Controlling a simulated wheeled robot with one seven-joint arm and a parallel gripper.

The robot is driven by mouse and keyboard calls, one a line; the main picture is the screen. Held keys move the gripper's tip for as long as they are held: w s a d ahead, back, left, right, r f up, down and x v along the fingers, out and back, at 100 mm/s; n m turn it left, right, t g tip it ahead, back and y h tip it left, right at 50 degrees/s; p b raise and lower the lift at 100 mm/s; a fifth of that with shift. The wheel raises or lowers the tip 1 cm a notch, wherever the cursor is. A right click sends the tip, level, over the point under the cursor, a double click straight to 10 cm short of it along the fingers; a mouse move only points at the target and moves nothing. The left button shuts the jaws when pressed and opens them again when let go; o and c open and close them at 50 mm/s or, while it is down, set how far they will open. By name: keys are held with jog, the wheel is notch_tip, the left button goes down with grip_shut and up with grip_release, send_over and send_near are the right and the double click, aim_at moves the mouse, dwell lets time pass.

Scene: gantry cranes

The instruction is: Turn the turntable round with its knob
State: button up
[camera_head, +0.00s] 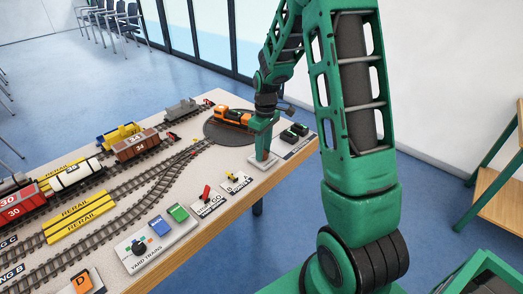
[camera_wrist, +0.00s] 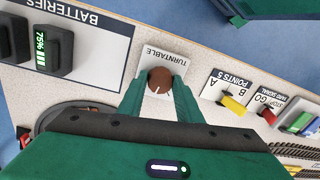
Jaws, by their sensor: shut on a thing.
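The turntable (camera_head: 215,133) is a dark round disc at the far end of the layout table, with an orange and black locomotive (camera_head: 233,116) on it. Its edge also shows at the lower left of the wrist view (camera_wrist: 75,112). The turntable knob (camera_wrist: 160,81) is round and brown with a white pointer line, on a white plate (camera_wrist: 170,62) marked TURNTABLE. My gripper (camera_wrist: 158,88) is closed around the knob, one finger on each side. In the head view my gripper (camera_head: 263,150) hides the knob.
A batteries panel (camera_wrist: 72,45) with black battery packs lies beside the knob. On the other side are the yellow points lever (camera_wrist: 233,105) and the red stop/go lever (camera_wrist: 267,116). Tracks with wagons (camera_head: 135,145) and yellow rerail ramps (camera_head: 78,216) fill the rest of the table.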

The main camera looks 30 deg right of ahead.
jog(key=m, duration=0.7)
jog(key=shift+w+r+t, duration=0.1)
jog(key=shift+t, duration=0.2)
dwell(0.4)
jog(key=o, duration=0.9)
jog(key=shift+o, duration=0.7)
notch_tip(320, 180, up, 11)
jog(key=shift+d+f, duration=0.2)
jog(key=shift+d, duration=0.1)
